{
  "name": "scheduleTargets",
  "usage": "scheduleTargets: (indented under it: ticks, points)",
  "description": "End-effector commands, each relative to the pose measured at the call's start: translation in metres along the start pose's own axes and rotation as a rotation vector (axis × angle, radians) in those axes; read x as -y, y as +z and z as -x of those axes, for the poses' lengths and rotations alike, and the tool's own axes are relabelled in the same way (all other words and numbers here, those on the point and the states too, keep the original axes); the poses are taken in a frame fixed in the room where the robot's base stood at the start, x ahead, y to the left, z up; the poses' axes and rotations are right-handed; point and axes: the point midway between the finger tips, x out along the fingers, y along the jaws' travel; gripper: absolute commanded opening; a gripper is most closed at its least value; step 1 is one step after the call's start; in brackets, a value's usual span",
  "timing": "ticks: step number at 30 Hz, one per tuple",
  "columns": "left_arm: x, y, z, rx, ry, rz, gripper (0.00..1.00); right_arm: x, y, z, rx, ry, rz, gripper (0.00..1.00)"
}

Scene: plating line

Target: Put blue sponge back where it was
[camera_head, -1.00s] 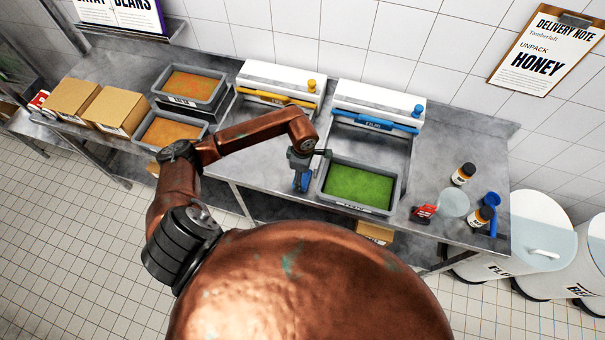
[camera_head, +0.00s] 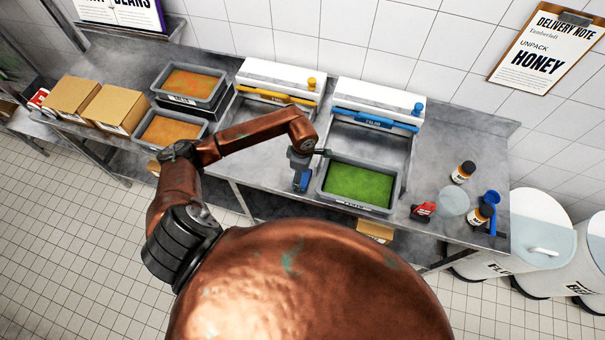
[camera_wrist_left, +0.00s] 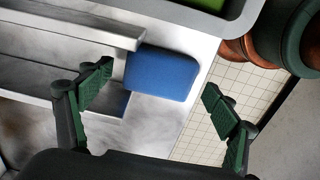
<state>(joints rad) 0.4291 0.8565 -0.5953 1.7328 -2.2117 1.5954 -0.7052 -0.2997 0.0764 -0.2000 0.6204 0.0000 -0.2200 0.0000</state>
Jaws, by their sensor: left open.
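The blue sponge (camera_wrist_left: 160,74) lies on the steel counter (camera_head: 267,178), close to the front edge, beside the grey tub of green food (camera_head: 358,186). It also shows in the head view (camera_head: 303,181), partly covered by my gripper. My left gripper (camera_wrist_left: 158,95) is open. Its green-padded fingers are apart on either side of the sponge in the wrist view, and no contact with it shows. In the head view my left gripper (camera_head: 301,165) points down over the sponge. My right gripper is not in view.
Two white dispensers, one with a yellow bar (camera_head: 276,97) and one with a blue bar (camera_head: 376,121), stand at the back. Tubs of orange food (camera_head: 172,131) and cardboard boxes (camera_head: 117,108) stand left.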

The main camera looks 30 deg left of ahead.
Motion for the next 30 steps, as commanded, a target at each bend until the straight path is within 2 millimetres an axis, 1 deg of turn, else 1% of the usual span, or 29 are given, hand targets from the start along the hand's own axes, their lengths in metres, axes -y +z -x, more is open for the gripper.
scheduleTargets:
  ticks: [4, 7, 11, 15, 18, 21, 25, 30]
  points:
    - [0.0, 0.0, 0.005, 0.0, 0.0, 0.0, 0.82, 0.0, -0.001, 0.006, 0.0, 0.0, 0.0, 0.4]
    - [-0.002, 0.0, 0.018, -0.001, 0.006, -0.003, 0.82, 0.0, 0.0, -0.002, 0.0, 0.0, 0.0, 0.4]
    - [-0.003, -0.001, 0.044, -0.001, 0.007, -0.002, 0.82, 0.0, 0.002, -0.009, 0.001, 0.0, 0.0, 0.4]
    - [-0.002, 0.0, 0.074, -0.001, 0.006, -0.002, 0.82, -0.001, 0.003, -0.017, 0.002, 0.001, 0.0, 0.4]
    - [-0.002, 0.0, 0.093, 0.0, 0.005, -0.001, 0.82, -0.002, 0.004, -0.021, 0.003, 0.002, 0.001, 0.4]
    - [-0.001, 0.0, 0.108, 0.0, 0.004, 0.0, 0.82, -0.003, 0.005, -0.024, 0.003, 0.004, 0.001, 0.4]
    - [-0.001, 0.0, 0.119, -0.001, 0.001, 0.001, 0.82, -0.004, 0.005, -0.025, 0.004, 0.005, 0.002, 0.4]
    - [0.0, 0.0, 0.124, 0.0, 0.0, 0.0, 0.82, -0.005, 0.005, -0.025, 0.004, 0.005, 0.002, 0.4]
